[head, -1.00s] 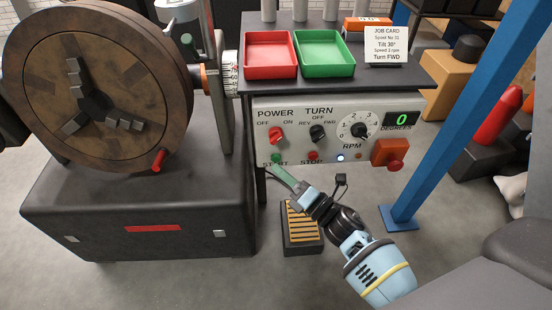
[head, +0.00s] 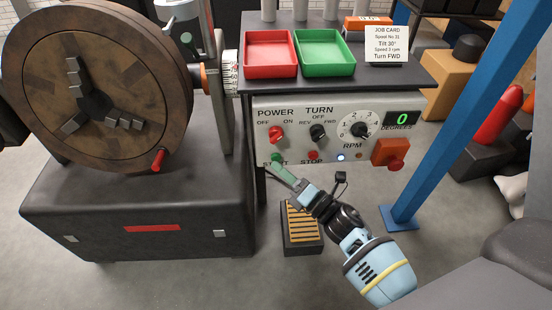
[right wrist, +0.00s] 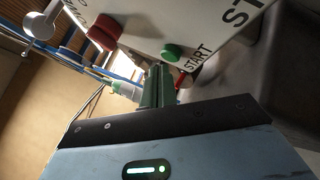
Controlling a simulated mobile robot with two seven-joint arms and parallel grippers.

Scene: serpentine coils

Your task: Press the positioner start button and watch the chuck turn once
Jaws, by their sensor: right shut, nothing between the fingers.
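The green START button (head: 277,158) is at the lower left of the grey control panel (head: 345,105). It also shows in the right wrist view (right wrist: 172,52). My right gripper (head: 274,168) is shut and empty, its green fingertips just below the button in the head view. In the right wrist view the fingers (right wrist: 158,72) point at the button's lower edge; I cannot tell whether they touch it. The round brown chuck (head: 50,85) with three grey jaws is at the left. The display (head: 402,120) reads 0 degrees. My left gripper is not in view.
The red POWER knob (head: 276,133), TURN knob (head: 317,132), RPM dial (head: 358,129), red STOP button (head: 313,156) and red emergency button (head: 396,165) crowd the panel. A blue post (head: 450,120) stands right. A striped pedal (head: 302,225) is on the floor.

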